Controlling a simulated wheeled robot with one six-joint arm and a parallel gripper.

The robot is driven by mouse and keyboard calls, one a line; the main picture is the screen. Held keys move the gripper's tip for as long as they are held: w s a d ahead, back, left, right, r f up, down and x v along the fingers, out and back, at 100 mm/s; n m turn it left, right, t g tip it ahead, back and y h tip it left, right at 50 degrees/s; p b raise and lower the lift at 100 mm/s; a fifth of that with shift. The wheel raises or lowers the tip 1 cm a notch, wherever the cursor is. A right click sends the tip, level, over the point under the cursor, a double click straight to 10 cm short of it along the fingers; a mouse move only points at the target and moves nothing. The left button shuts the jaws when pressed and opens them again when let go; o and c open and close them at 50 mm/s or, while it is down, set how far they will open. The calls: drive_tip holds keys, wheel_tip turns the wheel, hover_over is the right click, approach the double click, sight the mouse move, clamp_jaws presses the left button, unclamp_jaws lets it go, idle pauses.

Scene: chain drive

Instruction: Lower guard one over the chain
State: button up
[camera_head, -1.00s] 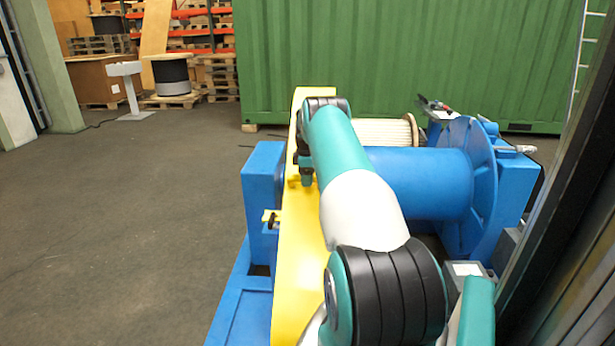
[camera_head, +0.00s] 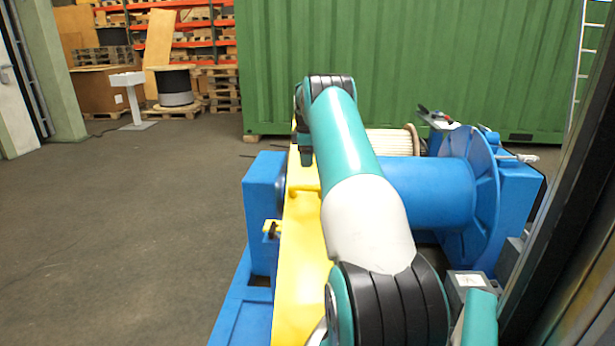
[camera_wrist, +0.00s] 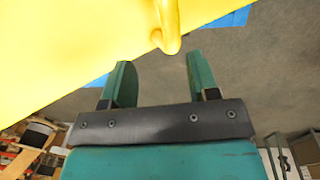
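The yellow guard (camera_head: 300,270) lies along the top of the blue machine frame, seen from above and behind in the head view. I cannot tell whether it is fully seated. A small yellow handle (camera_head: 304,190) sticks out from its top. The chain is not visible. My gripper (camera_head: 305,161) hangs over the guard's far part, just beyond the handle, partly hidden by my arm. In the wrist view, the two teal fingers of my gripper (camera_wrist: 160,78) are spread apart with nothing between them. The guard (camera_wrist: 60,50) and a rounded yellow bar (camera_wrist: 168,28) lie beyond the fingertips.
A blue drum with a flange (camera_head: 482,190) stands right of the guard. A small yellow latch-like part (camera_head: 272,227) sits on its left side. A pale rope reel (camera_head: 395,141) and a green container (camera_head: 420,60) are behind. The floor at left is clear.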

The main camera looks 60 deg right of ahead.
wheel_tip(320, 180, up, 7)
drive_tip(key=shift+s+a, duration=0.2)
drive_tip(key=shift+a, duration=0.2)
drive_tip(key=shift+f, duration=0.15)
